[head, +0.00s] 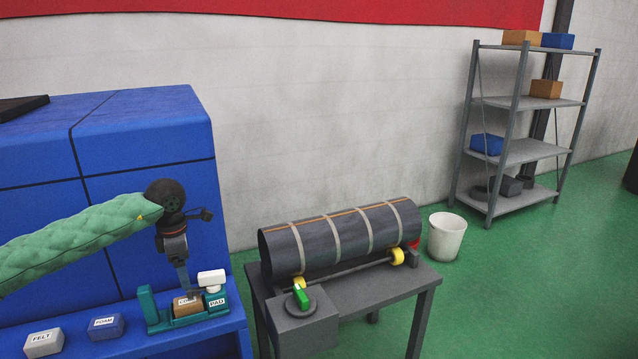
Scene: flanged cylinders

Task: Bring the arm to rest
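My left arm, in a green quilted sleeve, comes in from the left. Its gripper (184,285) points down just above a brown block (186,305) with a label too small to read surely. The block sits in a teal holder (152,310) on the blue ledge. The fingertips are small and overlap the block and holder, so I cannot tell whether they touch it or are open. A white piece (211,277) stands at the holder's right end, above a label reading PAD. My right gripper is not in view.
A grey FELT block (43,342) and a blue FOAM block (105,326) lie on the ledge. A dark banded cylinder (335,240) lies on a grey table (380,287) with yellow rollers and a green switch (301,296). A white bin (446,237) and shelf (525,151) stand right.

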